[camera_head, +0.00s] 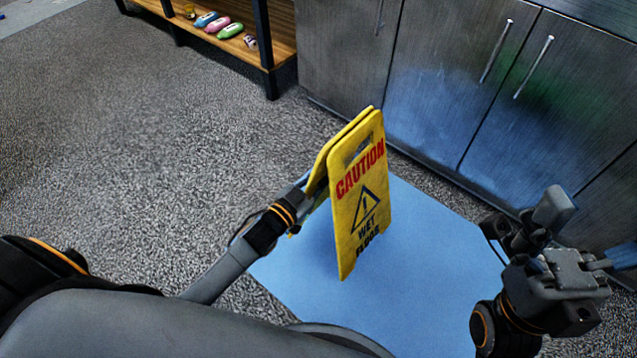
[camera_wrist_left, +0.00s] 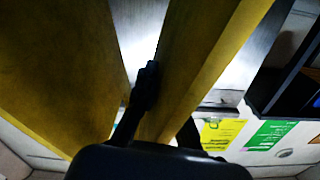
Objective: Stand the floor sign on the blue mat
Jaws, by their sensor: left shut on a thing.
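The yellow floor sign (camera_head: 361,211) reads "CAUTION WET FLOOR" and shows in the head view over the blue mat (camera_head: 430,235). It is upright, slightly tilted, with its two panels close together at the top. I cannot tell whether its lower edge touches the mat. My left gripper (camera_head: 311,190) reaches in from the left and is shut on the sign's rear panel. In the left wrist view the yellow panels (camera_wrist_left: 215,55) fill much of the picture, with a dark finger between them. My right gripper (camera_head: 533,222) is at the right, away from the sign; its opening is unclear.
Grey metal cabinets (camera_head: 440,75) with bar handles stand behind the mat. A wooden shelf (camera_head: 281,38) with dark legs and several colourful bottles is at the upper left. The speckled grey floor (camera_head: 130,140) on the left is clear.

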